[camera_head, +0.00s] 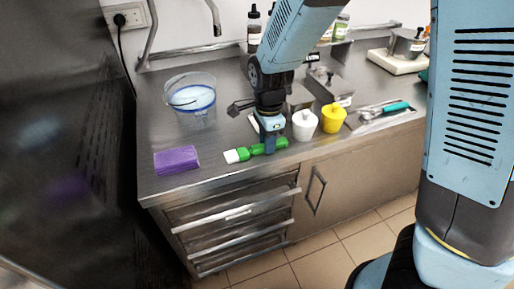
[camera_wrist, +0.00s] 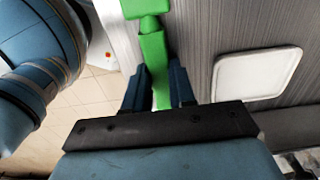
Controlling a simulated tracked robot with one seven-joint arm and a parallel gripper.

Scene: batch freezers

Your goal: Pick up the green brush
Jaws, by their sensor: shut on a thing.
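The green brush (camera_head: 256,150) has a green handle and a white bristle end. It lies near the front edge of the steel counter in the head view, with the bristles toward the left. My gripper (camera_head: 269,147) points down over the handle and is shut on it. In the wrist view the green handle of the brush (camera_wrist: 154,50) runs up between the two fingers of my gripper (camera_wrist: 158,88). Part of the handle is hidden behind the fingers in the head view. I cannot tell whether the brush still touches the counter.
A purple sponge (camera_head: 177,160) lies to the left. A clear bucket (camera_head: 191,103) stands behind it. A white cup (camera_head: 304,126) and a yellow cup (camera_head: 333,118) stand close to the right of my gripper. Drawers (camera_head: 235,215) are below the counter edge.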

